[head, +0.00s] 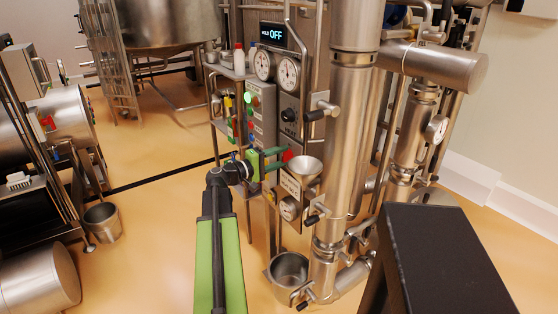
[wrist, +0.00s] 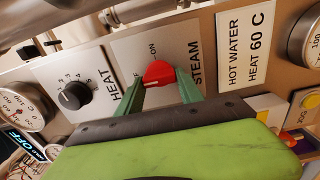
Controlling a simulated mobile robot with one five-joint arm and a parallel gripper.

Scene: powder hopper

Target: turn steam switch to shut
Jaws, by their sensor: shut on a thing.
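The steam switch is a red knob (wrist: 158,75) on a grey plate marked STEAM and ON in the wrist view; the other marking is partly hidden. My gripper (wrist: 160,88) has its two green fingers closed on the sides of the red knob. In the head view the red knob (head: 287,155) shows on the lower part of the panel, with my gripper (head: 284,160) reaching it from the left. The white line on the knob lies roughly along the picture's width in the wrist view.
A black HEAT knob (wrist: 72,96) sits beside the steam plate. A HOT WATER HEAT 60 C label (wrist: 246,48) is on the other side. A display (head: 279,37) reads OFF. A steel bucket (head: 288,272) hangs low.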

